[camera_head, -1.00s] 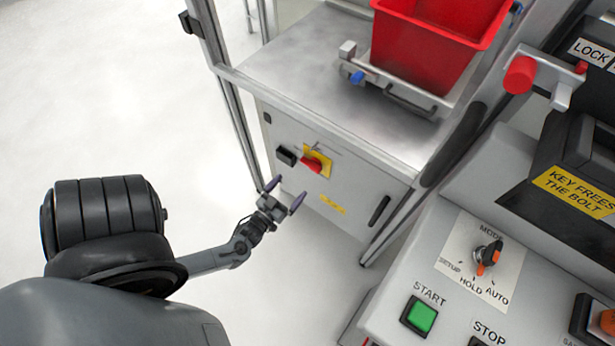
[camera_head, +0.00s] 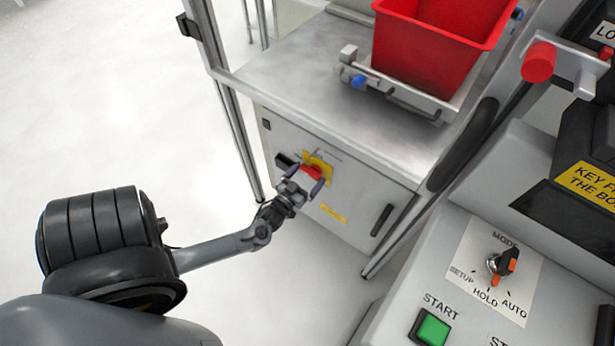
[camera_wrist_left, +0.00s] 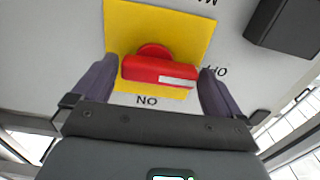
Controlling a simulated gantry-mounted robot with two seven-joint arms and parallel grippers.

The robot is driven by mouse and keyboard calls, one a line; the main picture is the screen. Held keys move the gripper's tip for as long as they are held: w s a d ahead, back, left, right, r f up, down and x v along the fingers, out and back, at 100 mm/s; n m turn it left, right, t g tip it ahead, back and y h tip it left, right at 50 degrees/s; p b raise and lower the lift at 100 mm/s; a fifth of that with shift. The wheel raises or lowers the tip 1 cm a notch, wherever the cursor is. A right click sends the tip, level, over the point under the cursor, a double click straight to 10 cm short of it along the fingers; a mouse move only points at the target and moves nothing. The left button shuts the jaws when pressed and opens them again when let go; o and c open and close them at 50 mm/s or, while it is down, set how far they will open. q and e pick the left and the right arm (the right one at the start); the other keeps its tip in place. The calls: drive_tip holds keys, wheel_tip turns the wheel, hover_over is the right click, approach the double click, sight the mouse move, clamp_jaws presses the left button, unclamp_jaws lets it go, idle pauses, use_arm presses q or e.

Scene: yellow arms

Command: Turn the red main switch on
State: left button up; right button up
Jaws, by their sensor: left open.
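The red main switch (camera_head: 311,172) sits on a yellow plate (camera_head: 321,162) on the front of a grey cabinet. In the left wrist view the red handle (camera_wrist_left: 158,70) lies crosswise on the yellow plate (camera_wrist_left: 185,28), with a white mark at its right end. An "ON" label shows below it and an "OFF" label to its right, both upside down. My left gripper (camera_head: 304,183) is open in front of the switch. In the wrist view its fingers (camera_wrist_left: 155,88) stand on either side of the handle; I cannot tell whether they touch it. My right gripper is not in view.
A black block (camera_wrist_left: 285,25) sits beside the switch. A red bin (camera_head: 435,45) stands on the cabinet top (camera_head: 300,75). A control panel at the right has a mode knob (camera_head: 502,262) and a green start button (camera_head: 432,329). A metal frame post (camera_head: 235,130) stands left of the cabinet.

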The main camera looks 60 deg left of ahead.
use_arm(q)
drive_tip(key=shift+w, duration=0.15)
drive_tip(key=c, duration=0.8)
